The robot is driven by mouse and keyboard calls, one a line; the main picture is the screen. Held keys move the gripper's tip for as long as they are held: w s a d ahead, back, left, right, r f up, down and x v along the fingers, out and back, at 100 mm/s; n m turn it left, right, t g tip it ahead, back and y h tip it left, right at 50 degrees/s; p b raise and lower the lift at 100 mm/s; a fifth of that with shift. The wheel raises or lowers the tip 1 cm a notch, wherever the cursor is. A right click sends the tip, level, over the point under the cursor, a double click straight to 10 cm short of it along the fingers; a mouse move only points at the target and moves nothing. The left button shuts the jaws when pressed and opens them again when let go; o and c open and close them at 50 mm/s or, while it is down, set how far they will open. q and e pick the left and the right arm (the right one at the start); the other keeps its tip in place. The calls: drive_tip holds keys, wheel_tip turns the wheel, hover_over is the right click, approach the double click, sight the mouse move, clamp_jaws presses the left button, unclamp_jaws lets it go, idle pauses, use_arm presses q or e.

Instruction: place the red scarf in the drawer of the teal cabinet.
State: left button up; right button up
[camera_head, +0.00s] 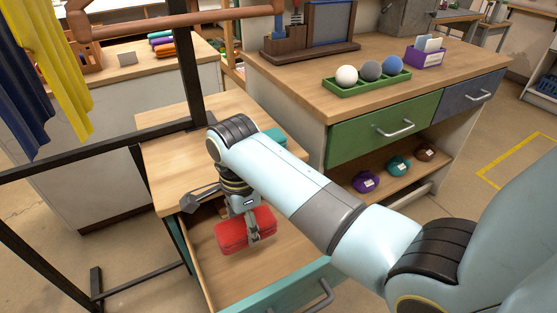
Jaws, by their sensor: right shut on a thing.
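The red scarf (232,232) is a folded red bundle over the open drawer of the teal cabinet. My right gripper (255,236) points down and is shut on the red scarf. I cannot tell whether the scarf touches the drawer floor. The teal cabinet has a wooden top (165,150), and its drawer (290,290) is pulled out toward me, with a teal front and a grey handle. My left gripper is not in view.
A teal folded item (275,137) lies on the cabinet top behind my arm. A black metal frame (100,155) with hanging blue and yellow cloths (50,65) stands at the left. A workbench (440,65) with a green ball tray (366,84) stands behind, with yarn-like bundles (365,182) on its shelf.

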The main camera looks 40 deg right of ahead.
sight(248, 254)
drive_tip(key=shift+w+d+f+b, duration=0.2)
drive_tip(key=shift+f+b, duration=0.05)
drive_tip(key=shift+f, duration=0.2)
drive_tip(key=shift+w+d+f+b, duration=0.15)
drive_tip(key=shift+w+f+b, duration=0.1)
drive_tip(key=shift+f, duration=0.15)
drive_tip(key=shift+w+d+f+b, duration=0.15)
drive_tip(key=shift+w+f+b, duration=0.15)
drive_tip(key=shift+w+b, duration=0.35)
wheel_tip(248, 254, down, 3)
drive_tip(key=shift+w+r+b, duration=0.1)
drive_tip(key=shift+b, duration=0.3)
wheel_tip(248, 254, down, 6)
drive_tip(key=shift+f+b, duration=0.2)
drive_tip(key=shift+b, duration=0.85)
drive_tip(key=shift+f, duration=0.15)
drive_tip(key=o, duration=1.2)
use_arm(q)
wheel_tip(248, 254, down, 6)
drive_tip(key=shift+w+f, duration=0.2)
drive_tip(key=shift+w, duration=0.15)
